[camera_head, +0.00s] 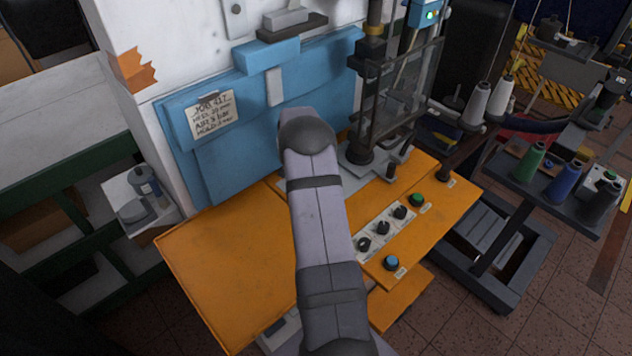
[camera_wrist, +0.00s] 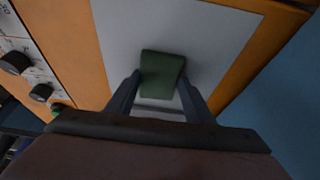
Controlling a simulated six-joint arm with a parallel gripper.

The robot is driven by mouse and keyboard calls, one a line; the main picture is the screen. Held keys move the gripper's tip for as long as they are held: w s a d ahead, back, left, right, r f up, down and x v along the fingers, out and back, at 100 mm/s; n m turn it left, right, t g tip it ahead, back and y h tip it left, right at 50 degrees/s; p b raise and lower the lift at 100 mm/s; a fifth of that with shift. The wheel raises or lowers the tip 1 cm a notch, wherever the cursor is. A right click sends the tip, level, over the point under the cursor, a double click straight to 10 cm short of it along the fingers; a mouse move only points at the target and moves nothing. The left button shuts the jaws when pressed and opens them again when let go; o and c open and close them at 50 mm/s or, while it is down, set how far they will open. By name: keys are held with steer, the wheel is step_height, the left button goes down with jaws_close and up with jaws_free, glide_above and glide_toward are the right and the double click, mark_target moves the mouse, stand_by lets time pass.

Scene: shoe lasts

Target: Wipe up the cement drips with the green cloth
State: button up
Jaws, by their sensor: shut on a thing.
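The green cloth (camera_wrist: 162,66) shows in the wrist view as a dark green folded pad. My gripper (camera_wrist: 161,82) is shut on it, with one dark finger on each side. The cloth is over the grey plate (camera_wrist: 215,35); I cannot tell whether it touches the plate. In the head view my arm hides the gripper and the cloth. I cannot make out any cement drips in either view.
The plate lies on an orange bench (camera_head: 225,265). Black knobs (camera_wrist: 14,62) stand at its left in the wrist view. A caged machine (camera_head: 405,85), a blue panel (camera_head: 235,150) and thread cones (camera_head: 530,160) surround the bench in the head view.

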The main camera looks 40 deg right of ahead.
steer(key=shift+d+f, duration=0.1)
steer(key=shift+d, duration=1.6)
steer(key=shift+d+b, duration=0.4)
steer(key=shift+d, duration=0.35)
steer(key=shift+f+b, duration=0.15)
steer(key=shift+b, duration=0.4)
steer(key=shift+a, duration=1.25)
steer(key=shift+a+b, duration=1.25)
steer(key=shift+a, duration=1.4)
steer(key=shift+a+r, duration=0.2)
steer(key=shift+r, duration=0.2)
steer(key=shift+r+p, duration=1.9)
steer(key=shift+r, duration=2)
